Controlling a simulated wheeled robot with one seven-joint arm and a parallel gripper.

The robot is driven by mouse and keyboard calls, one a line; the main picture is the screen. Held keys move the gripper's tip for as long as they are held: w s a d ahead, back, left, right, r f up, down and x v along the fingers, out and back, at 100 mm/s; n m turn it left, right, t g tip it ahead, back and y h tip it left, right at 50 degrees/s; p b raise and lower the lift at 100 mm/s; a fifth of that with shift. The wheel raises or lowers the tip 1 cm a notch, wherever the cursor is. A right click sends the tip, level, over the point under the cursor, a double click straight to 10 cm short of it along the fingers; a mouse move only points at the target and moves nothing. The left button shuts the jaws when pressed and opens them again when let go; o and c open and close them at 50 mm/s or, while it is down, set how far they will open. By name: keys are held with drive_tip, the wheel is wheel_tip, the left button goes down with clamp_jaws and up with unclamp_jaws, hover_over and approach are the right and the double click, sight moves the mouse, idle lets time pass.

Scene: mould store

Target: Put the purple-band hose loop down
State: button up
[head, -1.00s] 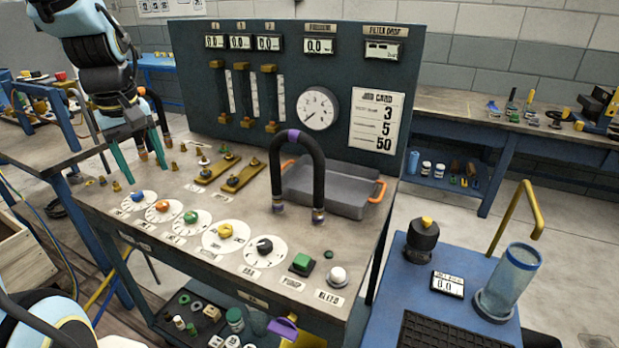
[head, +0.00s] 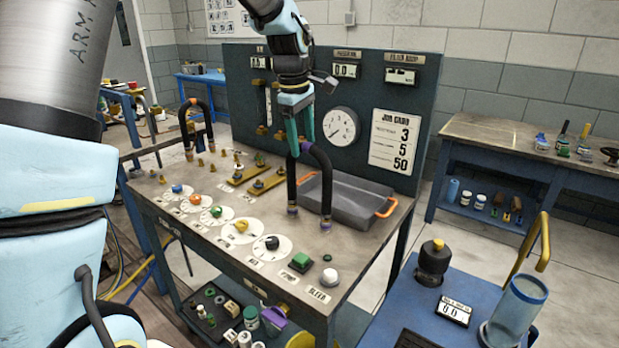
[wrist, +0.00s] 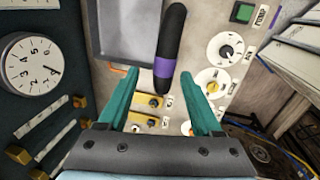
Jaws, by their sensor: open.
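The purple-band hose loop (head: 323,172) is a black arch standing upright on both ends on the test bench (head: 225,262). Its purple band is at the top of the arch, partly hidden by my fingers in the head view. My gripper (head: 301,143) is open at the top of the loop. In the wrist view, the loop (wrist: 172,35) runs between the two teal fingers of my gripper (wrist: 158,78), with clear gaps on both sides. The purple band lies level with the fingertips. I cannot tell how deep it sits between them.
A grey tray (head: 352,200) with orange handles stands right behind the loop. A gauge panel (head: 430,80) rises behind it. Dials and a green button (head: 301,259) line the bench front. A second hose loop (head: 209,118) stands at left. A blue cart (head: 395,310) is at right.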

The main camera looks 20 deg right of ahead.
drive_tip(key=shift+s+d+f+p, duration=0.1)
drive_tip(key=shift+s+f+p, duration=0.05)
drive_tip(key=shift+f+p, duration=0.4)
drive_tip(key=f, duration=0.3)
drive_tip(key=f+p, duration=0.1)
drive_tip(key=shift+d+f, duration=0.2)
drive_tip(key=shift+d, duration=0.15)
drive_tip(key=shift+c, duration=0.2)
clamp_jaws()
